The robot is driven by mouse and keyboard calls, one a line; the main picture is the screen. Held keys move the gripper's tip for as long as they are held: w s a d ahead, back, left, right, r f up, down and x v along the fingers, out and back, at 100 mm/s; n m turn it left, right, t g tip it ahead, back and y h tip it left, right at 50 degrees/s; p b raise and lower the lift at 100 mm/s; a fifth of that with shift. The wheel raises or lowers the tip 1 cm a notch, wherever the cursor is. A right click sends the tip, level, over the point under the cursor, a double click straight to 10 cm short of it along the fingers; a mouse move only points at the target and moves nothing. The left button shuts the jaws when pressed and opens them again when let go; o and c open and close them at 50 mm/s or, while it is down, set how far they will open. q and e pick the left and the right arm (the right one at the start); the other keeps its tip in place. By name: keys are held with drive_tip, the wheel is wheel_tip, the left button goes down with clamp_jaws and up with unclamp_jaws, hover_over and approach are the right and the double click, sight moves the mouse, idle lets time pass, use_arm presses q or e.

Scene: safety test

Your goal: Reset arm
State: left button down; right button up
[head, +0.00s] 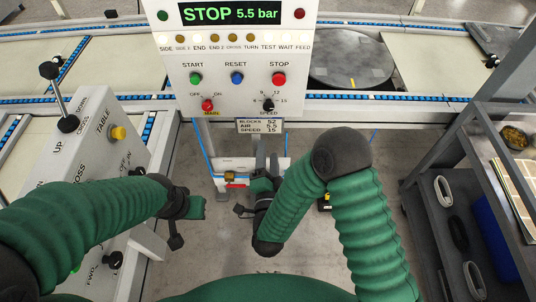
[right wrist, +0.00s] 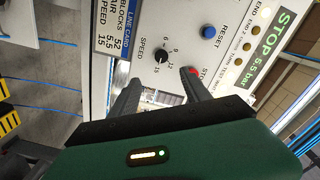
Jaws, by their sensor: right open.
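The white control panel (head: 232,55) stands ahead and its display (head: 236,13) reads STOP 5.5 bar. Below it are a green START button (head: 196,79), a blue RESET button (head: 237,78) and a red STOP button (head: 279,79). The right wrist view also shows the blue button (right wrist: 208,32) and the red button (right wrist: 194,72), the latter partly behind a finger. My right gripper (head: 267,152) is below the panel, with its fingers apart and empty (right wrist: 160,90). My left gripper (head: 187,208) is beside the left console; its finger gap is unclear.
The left console (head: 95,150) has a black lever, a yellow button (head: 118,133) and knobs. A MAIN knob (head: 208,105) and SPEED knob (head: 268,104) sit low on the panel. Conveyors (head: 120,52) run behind. A grey shelf cart (head: 480,190) stands at right.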

idle(0.5)
drive_tip(key=d+f+n+g+y, duration=0.2)
drive_tip(key=d+n+g, duration=0.5)
drive_tip(key=n+g, duration=0.1)
drive_tip(key=s+d+n+g+h, duration=0.2)
drive_tip(key=s+d+n+g, duration=0.35)
drive_tip(key=s+d, duration=0.9)
wheel_tip(320, 180, up, 13)
drive_tip(key=s+a+m+g+p, duration=0.1)
drive_tip(key=s+g+p, duration=0.1)
drive_tip(key=p, duration=1)
drive_tip(key=shift+s+a, duration=0.25)
drive_tip(key=shift+a, duration=0.1)
